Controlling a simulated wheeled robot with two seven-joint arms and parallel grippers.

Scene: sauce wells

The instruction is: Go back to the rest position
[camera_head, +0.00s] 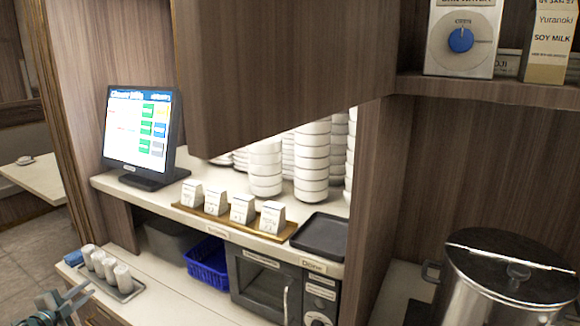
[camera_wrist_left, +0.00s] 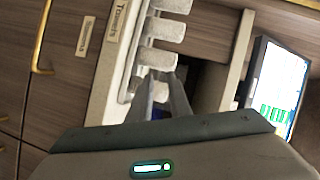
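My left gripper (camera_head: 66,300) is at the bottom left of the head view, beside the lower counter (camera_head: 158,299). Its fingers are spread apart, with no object seen held in the head view. In the left wrist view the two fingers (camera_wrist_left: 163,82) point toward a row of white rolled towels (camera_wrist_left: 164,28), with a gap between them. One towel shows behind that gap. The towels (camera_head: 109,268) stand on a grey tray (camera_head: 127,294), apart from the gripper in the head view. My right gripper is in neither view.
A screen (camera_head: 138,130) stands at the upper counter's left end. Several white labelled holders (camera_head: 242,209) line a wooden tray near stacked white bowls (camera_head: 311,160) and a black tray (camera_head: 321,237). Below are a blue basket (camera_head: 207,264) and a microwave (camera_head: 262,283). A steel pot (camera_head: 500,275) stands right.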

